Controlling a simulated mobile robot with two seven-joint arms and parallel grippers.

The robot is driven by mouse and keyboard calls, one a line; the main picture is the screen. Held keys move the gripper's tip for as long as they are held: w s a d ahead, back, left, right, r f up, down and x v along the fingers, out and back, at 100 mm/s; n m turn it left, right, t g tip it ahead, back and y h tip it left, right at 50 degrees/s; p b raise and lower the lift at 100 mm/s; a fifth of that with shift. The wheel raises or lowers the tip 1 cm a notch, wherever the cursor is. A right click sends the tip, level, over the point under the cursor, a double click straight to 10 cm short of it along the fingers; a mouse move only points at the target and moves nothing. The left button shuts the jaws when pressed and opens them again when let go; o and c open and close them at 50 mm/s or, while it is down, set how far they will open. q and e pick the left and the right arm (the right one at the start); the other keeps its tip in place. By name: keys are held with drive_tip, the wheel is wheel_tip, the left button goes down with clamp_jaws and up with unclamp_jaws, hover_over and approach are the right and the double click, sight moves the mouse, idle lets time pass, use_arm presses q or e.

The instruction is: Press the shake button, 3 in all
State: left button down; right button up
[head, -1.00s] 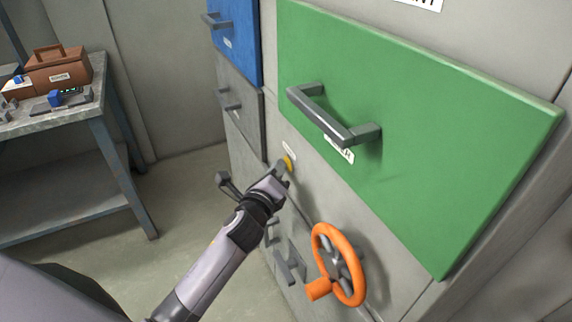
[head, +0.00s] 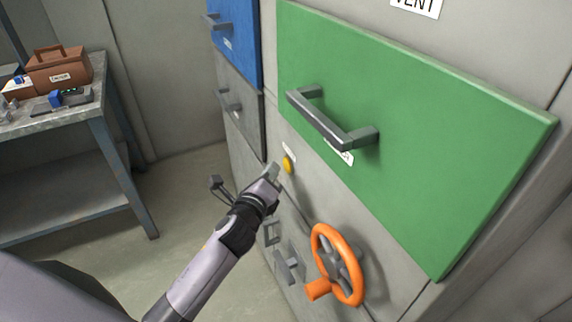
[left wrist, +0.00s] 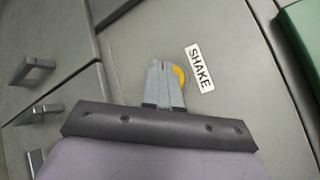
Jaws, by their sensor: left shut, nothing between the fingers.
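The shake button is a round yellow button (head: 288,164) on the grey cabinet front, below the green door. It also shows in the left wrist view (left wrist: 180,76), partly hidden behind my fingers, beside a white label reading SHAKE (left wrist: 200,69). My left gripper (head: 272,172) is shut and empty, just left of the button. A small gap shows between the fingertips and the button in the head view. In the left wrist view the shut fingertips (left wrist: 159,66) overlap the button's left side. My right gripper is not in view.
The green door (head: 430,130) with its grey bar handle juts out above the button. An orange handwheel (head: 354,290) stands out to the lower right. A blue drawer (head: 238,40) is at upper left. A workbench (head: 100,110) with a brown toolbox (head: 58,70) stands at far left.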

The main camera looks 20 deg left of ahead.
use_arm(q)
drive_tip(key=s+a, duration=0.1)
drive_tip(key=s, duration=0.1)
drive_tip(key=s+a+p, duration=0.1)
drive_tip(key=a, duration=0.1)
drive_tip(key=shift+s+a, duration=0.15)
drive_tip(key=shift+s, duration=0.2)
drive_tip(key=shift+s+p, duration=0.1)
drive_tip(key=shift+p, duration=0.2)
idle(0.4)
drive_tip(key=s+d+f+n+g+h+p, duration=0.1)
drive_tip(key=s+d+f+n+g, duration=0.1)
drive_tip(key=s+n, duration=0.5)
drive_tip(key=s+d+f+n+g+h+p, duration=0.1)
drive_tip(key=s+f+n, duration=0.3)
drive_tip(key=s+n, duration=0.4)
drive_tip(key=s+d+f+n+g+h+p, duration=0.1)
drive_tip(key=s+d+f+n+g+p, duration=0.2)
drive_tip(key=s+n, duration=0.4)
drive_tip(key=shift+s+d+f+n+g, duration=0.2)
drive_tip(key=shift+d+f+n+g, duration=0.2)
drive_tip(key=shift+d+f+n, duration=0.15)
drive_tip(key=shift+a, duration=0.1)
